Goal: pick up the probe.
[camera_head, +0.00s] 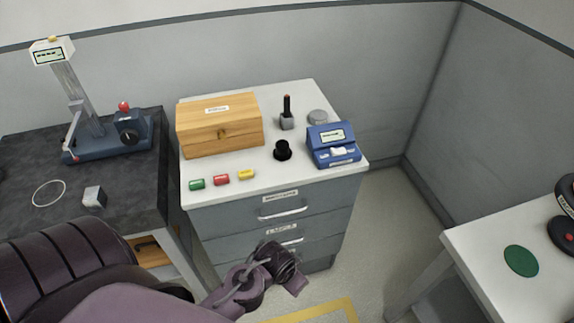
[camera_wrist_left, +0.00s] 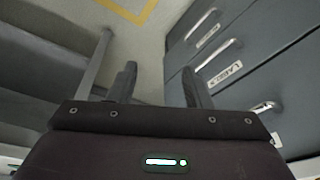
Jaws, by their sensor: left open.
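My left gripper (camera_head: 296,282) is low in front of the cabinet drawers, well below the top and apart from the probe. In the left wrist view its two fingers (camera_wrist_left: 160,88) are spread with nothing between them. My right gripper is not in view.
A wooden box (camera_head: 220,134), a black knob-like piece (camera_head: 283,151), a blue device (camera_head: 333,146), a grey disc (camera_head: 318,116) and green, red and yellow pieces (camera_head: 221,180) share the cabinet top. Drawer handles (camera_head: 283,212) stick out. A dark bench (camera_head: 135,185) stands left, a white table (camera_head: 500,240) right.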

